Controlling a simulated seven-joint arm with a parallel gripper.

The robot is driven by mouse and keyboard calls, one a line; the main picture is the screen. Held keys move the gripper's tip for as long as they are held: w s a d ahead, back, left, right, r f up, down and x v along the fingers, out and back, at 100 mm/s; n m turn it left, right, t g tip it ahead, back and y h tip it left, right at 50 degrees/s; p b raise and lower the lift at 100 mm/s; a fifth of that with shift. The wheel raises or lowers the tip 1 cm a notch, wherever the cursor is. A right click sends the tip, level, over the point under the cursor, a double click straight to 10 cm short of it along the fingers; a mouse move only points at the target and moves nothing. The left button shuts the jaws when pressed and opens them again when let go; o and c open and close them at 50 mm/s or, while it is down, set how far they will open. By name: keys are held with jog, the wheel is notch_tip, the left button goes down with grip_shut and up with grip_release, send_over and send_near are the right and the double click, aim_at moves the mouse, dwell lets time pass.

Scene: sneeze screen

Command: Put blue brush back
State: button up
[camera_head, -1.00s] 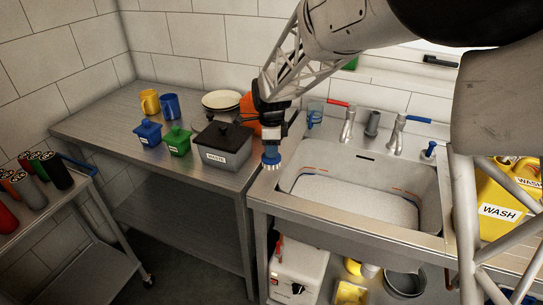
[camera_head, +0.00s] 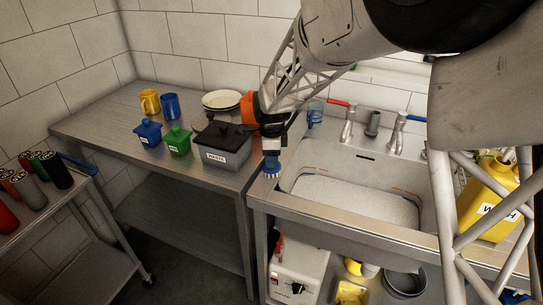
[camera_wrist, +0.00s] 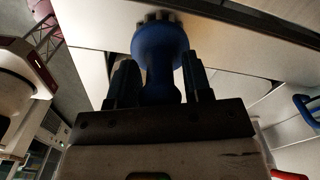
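The blue brush (camera_head: 271,170) hangs bristles-down from my gripper (camera_head: 270,150), at the left front corner of the sink. In the wrist view the blue brush (camera_wrist: 160,60) sits between the two dark fingers of my gripper (camera_wrist: 157,85), its round head beyond the fingertips. My gripper looks shut on it. In the head view the brush overlaps the counter edge, so I cannot tell if it touches. A blue holder (camera_head: 315,114) stands at the back left of the sink, partly behind my arm; whether it belongs to the brush is unclear.
The sink basin (camera_head: 352,199) lies right of the brush. Faucets (camera_head: 348,128) rise behind the sink. A yellow WASH jug (camera_head: 482,200) stands at right.

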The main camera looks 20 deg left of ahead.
jog(key=shift+o, duration=1)
notch_tip(320, 180, up, 12)
jog(key=shift+r, duration=0.15)
dwell(0.8)
